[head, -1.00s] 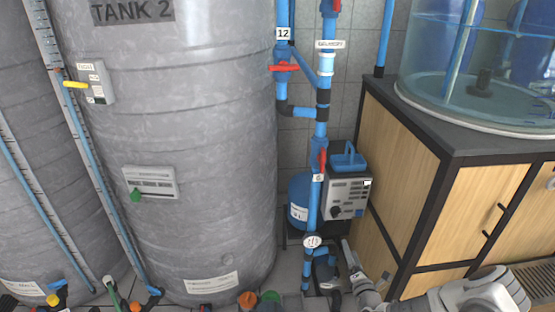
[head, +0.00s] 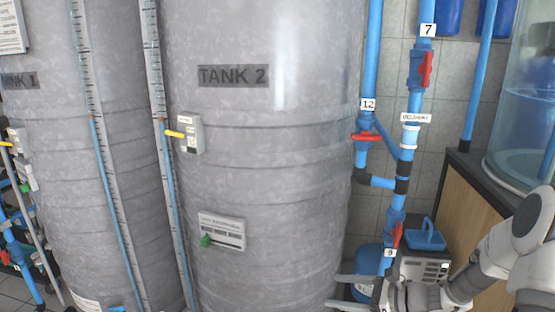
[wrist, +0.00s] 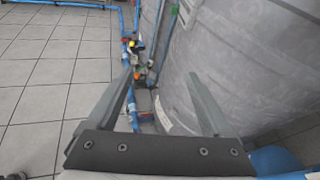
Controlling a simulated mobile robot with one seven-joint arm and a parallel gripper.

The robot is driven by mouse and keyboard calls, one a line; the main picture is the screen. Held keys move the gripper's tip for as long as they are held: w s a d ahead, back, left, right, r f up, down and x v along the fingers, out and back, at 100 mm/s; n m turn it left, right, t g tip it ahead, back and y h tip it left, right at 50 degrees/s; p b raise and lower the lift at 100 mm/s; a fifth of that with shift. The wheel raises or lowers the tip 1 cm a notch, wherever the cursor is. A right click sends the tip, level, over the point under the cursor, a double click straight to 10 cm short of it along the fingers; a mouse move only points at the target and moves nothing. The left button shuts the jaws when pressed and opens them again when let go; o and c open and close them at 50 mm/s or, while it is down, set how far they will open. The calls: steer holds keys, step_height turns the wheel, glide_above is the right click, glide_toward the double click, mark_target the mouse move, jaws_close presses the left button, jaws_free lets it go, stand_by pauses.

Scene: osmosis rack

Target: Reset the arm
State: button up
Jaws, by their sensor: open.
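My gripper (head: 334,291) is low at the right in the head view, in front of the lower right side of the tank labelled TANK 2 (head: 270,150). Its two grey fingers point left. In the wrist view my gripper (wrist: 161,78) shows its fingers wide apart with nothing between them. Beyond them are the tank wall (wrist: 235,60), blue floor pipes and grey tiles. My arm (head: 480,275) reaches in from the right edge of the head view, bent at a rounded joint.
Blue pipes with red valve handles (head: 367,137) run upright right of the tank. A pump unit (head: 424,262) with a blue-handled top stands behind my arm. A wooden cabinet (head: 455,215) carries a clear tank (head: 522,120). Open tiled floor (wrist: 50,85) lies left in the wrist view.

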steer(key=s+a+r+n+g+h, duration=0.6)
steer(key=s+a+r+n, duration=0.2)
steer(key=s+r+n, duration=0.45)
steer(key=s+d+r+n+t+h, duration=0.2)
steer(key=s+d+r+n+h, duration=0.1)
steer(key=s+n, duration=0.3)
steer(key=s+d+r+n+t+h, duration=0.3)
steer(key=s+d+r+n+h, duration=0.1)
steer(key=s, duration=0.4)
step_height(320, 180, up, 12)
steer(key=p, duration=1.2)
steer(key=shift+w+a+r, duration=0.2)
steer(key=shift+w+r, duration=0.05)
steer(key=shift+w, duration=0.1)
